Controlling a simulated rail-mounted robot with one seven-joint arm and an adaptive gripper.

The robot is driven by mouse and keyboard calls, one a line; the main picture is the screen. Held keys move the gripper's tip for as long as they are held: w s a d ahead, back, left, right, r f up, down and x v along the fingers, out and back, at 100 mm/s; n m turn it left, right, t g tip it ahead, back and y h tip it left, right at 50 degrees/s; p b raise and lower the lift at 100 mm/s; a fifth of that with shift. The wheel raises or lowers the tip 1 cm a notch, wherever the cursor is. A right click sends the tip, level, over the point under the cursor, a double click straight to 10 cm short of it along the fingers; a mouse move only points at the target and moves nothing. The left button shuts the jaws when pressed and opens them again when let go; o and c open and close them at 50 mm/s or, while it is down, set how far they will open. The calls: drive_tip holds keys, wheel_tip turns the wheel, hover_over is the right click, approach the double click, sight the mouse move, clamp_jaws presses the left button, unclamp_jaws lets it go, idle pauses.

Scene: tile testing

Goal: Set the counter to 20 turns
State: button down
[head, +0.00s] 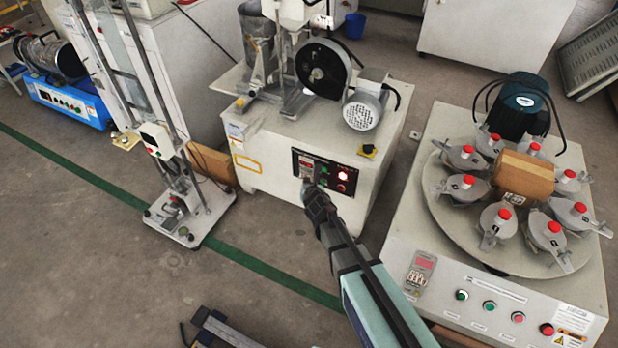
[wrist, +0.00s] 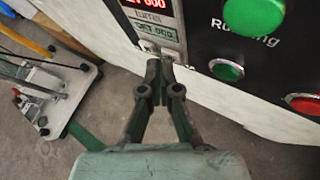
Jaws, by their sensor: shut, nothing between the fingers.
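The counter (head: 306,168) is a small grey unit on the black control panel of the middle machine. In the wrist view the counter (wrist: 153,29) is cut off at the top. It has a red-lit row that seems to end in zeros, a "turns" label, and a lower row that seems to read "SET 000". Small buttons lie along its bottom edge, partly hidden by my fingers. My gripper (wrist: 158,65) is shut and empty, its fingertips right at that bottom edge; I cannot tell whether they touch. In the head view my gripper (head: 309,186) covers the counter's lower part.
A tall stand (head: 186,210) is left.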

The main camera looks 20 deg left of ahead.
drive_tip(key=shift+w, duration=0.2)
idle(0.3)
drive_tip(key=shift+s, duration=0.1)
drive_tip(key=shift+s+a+b, duration=0.1)
drive_tip(key=shift+s+b, duration=0.35)
drive_tip(key=shift+s, duration=0.25)
drive_tip(key=shift+s, duration=0.1)
drive_tip(key=s+b, duration=0.2)
drive_tip(key=s+a+b, duration=0.1)
drive_tip(key=s+b, duration=0.1)
drive_tip(key=shift+s, duration=0.35)
idle(1.9)
